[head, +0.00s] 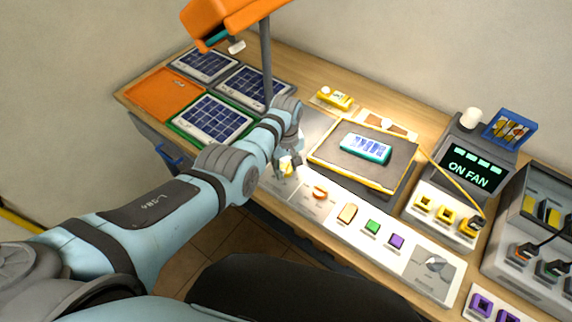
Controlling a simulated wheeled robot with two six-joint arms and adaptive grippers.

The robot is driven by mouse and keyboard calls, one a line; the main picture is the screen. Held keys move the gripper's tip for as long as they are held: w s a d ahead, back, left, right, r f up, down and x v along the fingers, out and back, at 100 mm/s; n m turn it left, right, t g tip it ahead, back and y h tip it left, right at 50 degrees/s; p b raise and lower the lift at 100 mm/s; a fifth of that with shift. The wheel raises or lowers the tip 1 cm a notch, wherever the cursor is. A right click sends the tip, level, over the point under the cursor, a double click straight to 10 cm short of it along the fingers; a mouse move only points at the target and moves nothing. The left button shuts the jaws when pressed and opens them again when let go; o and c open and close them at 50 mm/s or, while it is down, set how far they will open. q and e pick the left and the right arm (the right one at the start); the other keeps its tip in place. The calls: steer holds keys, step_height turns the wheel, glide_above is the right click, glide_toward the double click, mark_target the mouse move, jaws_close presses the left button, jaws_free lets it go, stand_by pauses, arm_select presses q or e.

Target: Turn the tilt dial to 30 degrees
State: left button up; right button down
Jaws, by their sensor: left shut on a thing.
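My left arm reaches in from the left across the front of the bench. Its gripper (287,160) points down at the bench's front edge and is shut on a small pale yellow knob (286,168), which looks like the tilt dial. The gripper hides much of the knob, and I cannot read its angle or any scale. An orange curved part (320,192) sits on a white panel just right of the gripper. My right gripper is not in view.
Solar panels (212,119) lie at the left beside an orange tray (165,94). An orange lamp head (225,18) stands on a grey post (266,60). A dark mat (400,160) holds a teal battery block (366,148). An ON FAN display unit (470,168) stands right.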

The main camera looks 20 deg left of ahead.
arm_select(q)
steer(key=m, duration=0.4)
steer(key=shift+m, duration=0.3)
steer(key=m, duration=1)
steer(key=shift+m, duration=0.4)
steer(key=m, duration=0.5)
steer(key=shift+m, duration=0.3)
steer(key=o, duration=1.2)
steer(key=shift+c, duration=0.2)
